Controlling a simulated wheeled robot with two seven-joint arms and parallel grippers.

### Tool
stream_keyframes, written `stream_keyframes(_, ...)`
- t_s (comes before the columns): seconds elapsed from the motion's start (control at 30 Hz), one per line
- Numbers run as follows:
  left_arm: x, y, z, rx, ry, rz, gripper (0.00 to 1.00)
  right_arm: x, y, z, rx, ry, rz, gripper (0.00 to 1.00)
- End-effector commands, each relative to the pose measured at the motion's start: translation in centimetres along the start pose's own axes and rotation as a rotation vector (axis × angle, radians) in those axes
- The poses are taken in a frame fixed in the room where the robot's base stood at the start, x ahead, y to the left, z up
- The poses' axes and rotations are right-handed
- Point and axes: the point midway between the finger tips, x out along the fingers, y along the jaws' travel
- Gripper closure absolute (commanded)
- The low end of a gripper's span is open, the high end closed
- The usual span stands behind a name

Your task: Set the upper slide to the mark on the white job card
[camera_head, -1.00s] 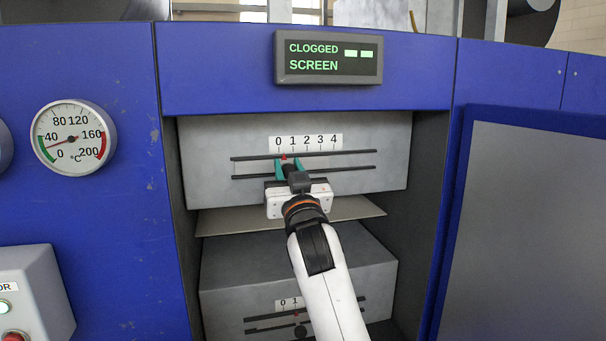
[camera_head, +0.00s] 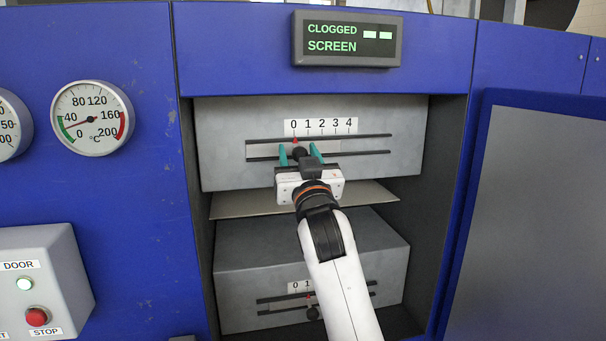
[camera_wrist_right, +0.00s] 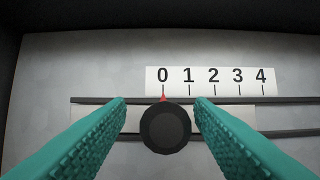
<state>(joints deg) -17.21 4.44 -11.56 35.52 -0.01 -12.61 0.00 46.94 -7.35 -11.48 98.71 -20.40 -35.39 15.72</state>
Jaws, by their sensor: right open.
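The upper slide has a round black knob (camera_head: 299,153) and a small red pointer (camera_head: 295,140) above it. The pointer is at the 0 tick of the white 0 to 4 scale (camera_head: 321,127), and the wrist view agrees. A pale slide plate (camera_wrist_right: 235,114) shows behind the knob between two dark rails. My right gripper (camera_head: 300,154) is open, with one teal finger on each side of the knob. In the wrist view, gaps show between the knob (camera_wrist_right: 166,128) and both fingers. No job card is in view. My left gripper is not in view.
A lower slide (camera_head: 313,312) with its own scale is in the box below, partly hidden by my right arm. A thin shelf (camera_head: 240,206) juts out between the boxes. An open door panel (camera_head: 545,220) stands right. A display (camera_head: 347,39) reads CLOGGED SCREEN.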

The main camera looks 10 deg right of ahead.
Motion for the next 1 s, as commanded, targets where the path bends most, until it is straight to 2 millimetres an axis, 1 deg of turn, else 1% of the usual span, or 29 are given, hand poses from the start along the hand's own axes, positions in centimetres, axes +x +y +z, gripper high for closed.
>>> stream_keyframes(0.03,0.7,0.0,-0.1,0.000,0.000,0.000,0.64,-0.9,0.0,-0.4,0.001,0.000,0.001,0.52)
stream_keyframes(0.17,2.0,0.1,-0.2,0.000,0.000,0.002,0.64,-3.6,0.1,-0.6,0.002,-0.001,0.002,0.52)
stream_keyframes(0.3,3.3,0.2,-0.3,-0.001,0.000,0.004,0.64,-6.7,0.1,-0.6,0.004,-0.001,0.002,0.52)
stream_keyframes(0.4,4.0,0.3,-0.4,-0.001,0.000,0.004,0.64,-8.5,0.2,-0.5,0.004,0.001,0.003,0.52)
stream_keyframes(0.5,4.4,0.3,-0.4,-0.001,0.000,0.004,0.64,-9.9,0.2,-0.4,0.003,0.001,0.003,0.52)
stream_keyframes(0.6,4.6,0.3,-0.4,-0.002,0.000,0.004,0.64,-10.8,0.2,-0.3,0.003,0.001,0.003,0.52)
stream_keyframes(0.7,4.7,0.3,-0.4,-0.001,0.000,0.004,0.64,-11.2,0.2,-0.2,0.003,0.002,0.003,0.52)
stream_keyframes(1.0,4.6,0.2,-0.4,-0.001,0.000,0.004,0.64,-11.2,0.2,-0.2,0.002,0.004,0.003,0.52)
